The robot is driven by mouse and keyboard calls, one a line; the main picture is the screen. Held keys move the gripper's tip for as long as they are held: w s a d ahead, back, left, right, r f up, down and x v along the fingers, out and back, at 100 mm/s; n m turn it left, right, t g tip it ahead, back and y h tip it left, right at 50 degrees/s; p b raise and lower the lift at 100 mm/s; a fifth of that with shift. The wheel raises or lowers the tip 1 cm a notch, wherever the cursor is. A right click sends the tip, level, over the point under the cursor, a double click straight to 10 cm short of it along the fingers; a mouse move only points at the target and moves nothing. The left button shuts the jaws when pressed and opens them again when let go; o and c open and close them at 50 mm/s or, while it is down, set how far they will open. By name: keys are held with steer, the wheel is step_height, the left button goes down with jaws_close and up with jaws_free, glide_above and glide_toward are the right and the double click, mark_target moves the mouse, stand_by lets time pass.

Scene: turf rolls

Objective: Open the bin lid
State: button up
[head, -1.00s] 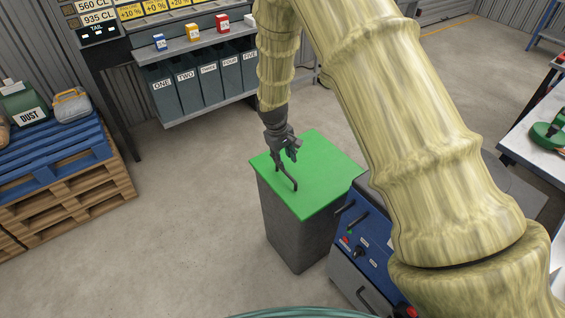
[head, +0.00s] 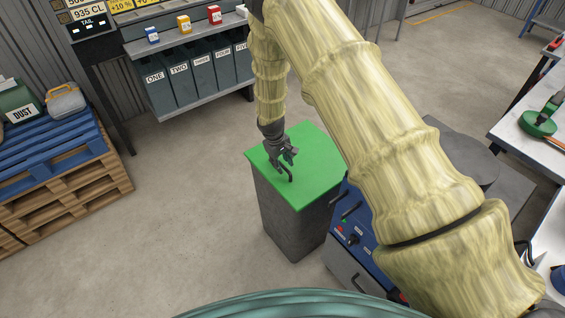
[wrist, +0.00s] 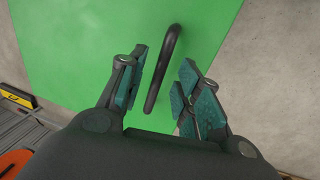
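The bin (head: 289,212) is a grey box with a flat green lid (head: 316,150), which lies closed on it in the head view. A dark bar handle (wrist: 163,68) stands on the lid and shows in the wrist view; it also shows in the head view (head: 290,174). My gripper (head: 287,162) is above the lid at the handle. In the wrist view my gripper (wrist: 164,80) is open, its teal pads apart on either side of the handle.
A blue cabinet (head: 350,228) with knobs stands close to the bin's right. A blue pallet stack (head: 60,165) is at the left, a shelf of numbered bins (head: 190,75) behind, and a workbench (head: 535,120) at the right. The floor left of the bin is clear.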

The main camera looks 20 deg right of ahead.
steer(key=shift+f, duration=0.5)
steer(key=shift+c, duration=0.4)
jaws_close()
steer(key=shift+r, duration=0.15)
